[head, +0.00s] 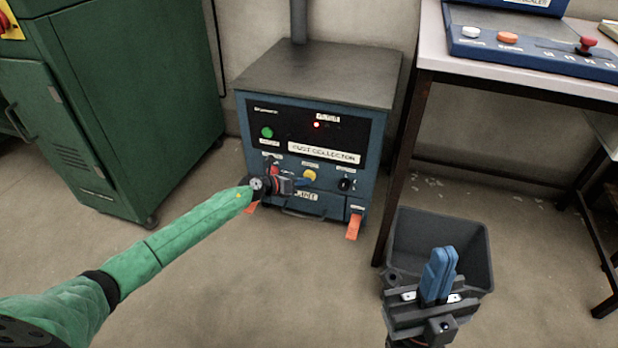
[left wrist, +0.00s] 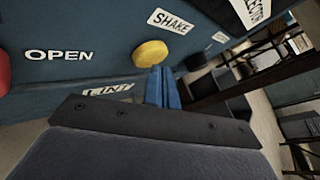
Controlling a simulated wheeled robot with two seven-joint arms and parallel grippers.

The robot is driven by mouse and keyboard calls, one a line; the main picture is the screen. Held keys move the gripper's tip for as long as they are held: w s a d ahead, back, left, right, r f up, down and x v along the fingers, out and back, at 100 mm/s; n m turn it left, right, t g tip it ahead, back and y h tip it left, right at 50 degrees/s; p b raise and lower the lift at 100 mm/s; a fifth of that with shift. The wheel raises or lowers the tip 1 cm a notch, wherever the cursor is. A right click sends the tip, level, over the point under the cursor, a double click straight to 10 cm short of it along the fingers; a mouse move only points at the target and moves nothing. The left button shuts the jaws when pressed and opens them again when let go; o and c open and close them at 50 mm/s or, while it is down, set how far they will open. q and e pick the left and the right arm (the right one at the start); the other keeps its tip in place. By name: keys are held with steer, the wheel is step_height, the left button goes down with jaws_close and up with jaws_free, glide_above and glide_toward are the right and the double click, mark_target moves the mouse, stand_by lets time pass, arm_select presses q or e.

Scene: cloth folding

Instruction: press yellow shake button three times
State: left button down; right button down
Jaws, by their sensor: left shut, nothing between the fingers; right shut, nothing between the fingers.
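The yellow shake button (head: 309,175) is on the front of the blue dust collector (head: 375,140), below its name label. In the left wrist view the yellow button (left wrist: 150,54) sits beside the SHAKE label (left wrist: 170,21). My left gripper (head: 306,181) is shut and empty, its blue fingertips just below the button. In the left wrist view the shut fingers (left wrist: 163,88) are right below the button; I cannot tell whether they touch it. My right gripper (head: 438,274) is shut and empty, pointing up, in front of the grey bin.
A green button (head: 267,132), a black knob (head: 345,184) and orange latches (head: 354,227) are also on the collector. A grey bin (head: 470,243) stands to its right, by a table (head: 500,68) with a control panel. A green cabinet (head: 140,90) stands at left.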

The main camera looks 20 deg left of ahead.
arm_select(q)
steer(key=shift+w, duration=0.7)
stand_by(0.8)
steer(key=shift+s, duration=0.15)
steer(key=shift+s+r, duration=0.1)
steer(key=shift+s, duration=0.3)
steer(key=shift+s+p, duration=0.55)
steer(key=shift+s, duration=0.1)
steer(key=s+p, duration=0.2)
steer(key=s, duration=0.3)
steer(key=shift+a+p, duration=0.1)
steer(key=shift+p, duration=0.2)
